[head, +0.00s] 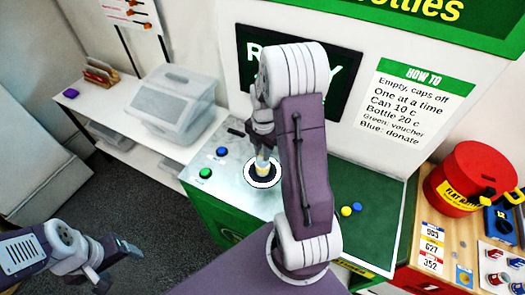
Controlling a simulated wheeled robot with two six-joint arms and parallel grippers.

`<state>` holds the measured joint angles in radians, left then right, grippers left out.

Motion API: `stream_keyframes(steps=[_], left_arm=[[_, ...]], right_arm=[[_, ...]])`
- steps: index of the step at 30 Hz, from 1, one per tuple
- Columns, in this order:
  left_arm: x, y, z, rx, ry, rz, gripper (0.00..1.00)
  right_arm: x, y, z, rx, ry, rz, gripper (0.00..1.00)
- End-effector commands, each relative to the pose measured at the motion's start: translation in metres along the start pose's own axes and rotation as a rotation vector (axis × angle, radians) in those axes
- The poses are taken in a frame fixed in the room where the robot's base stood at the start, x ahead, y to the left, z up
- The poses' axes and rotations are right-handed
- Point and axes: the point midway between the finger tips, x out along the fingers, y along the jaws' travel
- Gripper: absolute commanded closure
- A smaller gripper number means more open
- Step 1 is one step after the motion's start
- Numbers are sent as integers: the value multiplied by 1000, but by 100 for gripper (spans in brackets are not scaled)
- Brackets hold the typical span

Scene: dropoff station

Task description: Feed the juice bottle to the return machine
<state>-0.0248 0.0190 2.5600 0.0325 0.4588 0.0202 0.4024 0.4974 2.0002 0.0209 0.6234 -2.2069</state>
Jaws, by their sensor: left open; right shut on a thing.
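The return machine (232,195) stands in the middle, with a light top and a green front. On its top is a round dark opening with a white rim (249,178). My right gripper (262,150) is over this opening, shut on the juice bottle (262,168), which shows as a small pale and yellow piece below the fingers. The bottle overlaps the opening in this view; I cannot tell how far it is inside. The gripper hides its upper part. My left gripper (118,268) is open and empty at the lower left, away from the machine.
A green button (205,173) and a blue button (222,151) sit left of the opening. A dark screen (345,85) is behind my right arm. A clear bin (168,105) stands on a white shelf at left. A red battery container (470,175) stands at right.

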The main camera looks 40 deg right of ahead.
Motion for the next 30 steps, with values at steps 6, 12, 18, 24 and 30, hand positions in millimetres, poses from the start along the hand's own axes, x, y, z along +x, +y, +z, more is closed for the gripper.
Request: stream_keyframes(steps=[6, 12, 18, 24, 30], left_arm=[[1, 0, 0, 0, 0, 0, 28], [1, 0, 0, 0, 0, 0, 28], [3, 0, 0, 0, 0, 0, 28], [3, 0, 0, 0, 0, 0, 28], [3, 0, 0, 0, 0, 0, 28]], right_arm=[[2, 0, 0, 0, 0, 0, 100], [2, 0, 0, 0, 0, 0, 100], [6, 0, 0, 0, 1, -1, 100], [7, 0, 0, 0, 0, 0, 100], [7, 0, 0, 0, 0, 0, 100]])
